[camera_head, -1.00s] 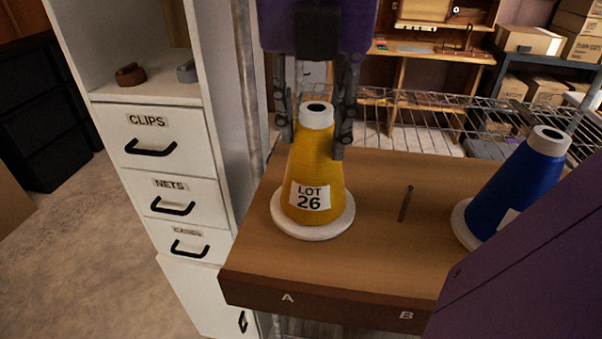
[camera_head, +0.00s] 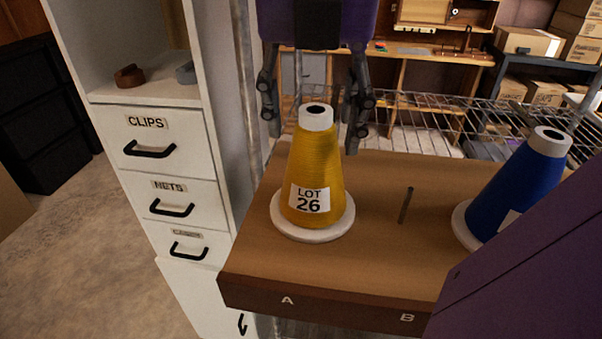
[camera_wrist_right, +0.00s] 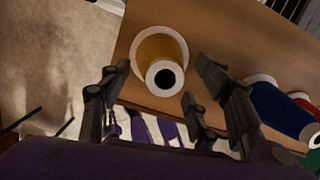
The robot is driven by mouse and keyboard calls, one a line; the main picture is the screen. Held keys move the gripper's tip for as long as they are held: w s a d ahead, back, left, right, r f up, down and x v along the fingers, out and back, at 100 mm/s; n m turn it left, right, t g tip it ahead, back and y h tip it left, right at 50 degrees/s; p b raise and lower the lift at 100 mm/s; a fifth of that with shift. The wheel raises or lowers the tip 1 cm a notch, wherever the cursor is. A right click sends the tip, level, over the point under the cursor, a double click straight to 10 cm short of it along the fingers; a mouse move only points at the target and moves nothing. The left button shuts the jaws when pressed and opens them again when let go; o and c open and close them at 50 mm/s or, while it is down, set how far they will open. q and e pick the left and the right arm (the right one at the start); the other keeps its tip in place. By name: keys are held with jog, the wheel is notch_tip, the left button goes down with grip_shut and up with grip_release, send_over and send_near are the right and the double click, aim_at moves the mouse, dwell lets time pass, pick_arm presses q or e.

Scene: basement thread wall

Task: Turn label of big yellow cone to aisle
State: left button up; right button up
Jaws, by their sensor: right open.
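The big yellow cone (camera_head: 316,165) stands upright on a white round base (camera_head: 313,229) near the left end of the wooden shelf. Its white "LOT 26" label (camera_head: 309,199) faces my head camera, above the shelf edge marked A. My right gripper (camera_head: 311,138) is open behind and above the cone top, its fingers spread to either side and apart from it. In the right wrist view the yellow cone (camera_wrist_right: 158,50) shows its top just beyond the open fingers (camera_wrist_right: 160,80). The left gripper is not in view.
A thin upright peg (camera_head: 406,205) stands bare right of the cone. A blue cone (camera_head: 515,187) stands farther right, partly hidden by a purple part of mine. A white drawer cabinet (camera_head: 165,165) is close on the left. A wire rack (camera_head: 430,115) lies behind the shelf.

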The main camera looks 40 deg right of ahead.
aim_at(312, 177)
notch_tip(312, 177, up, 11)
jog(key=s+a, duration=0.1)
jog(key=shift+s+a, duration=0.25)
jog(key=shift+s, duration=0.1)
jog(key=shift+f, duration=0.1)
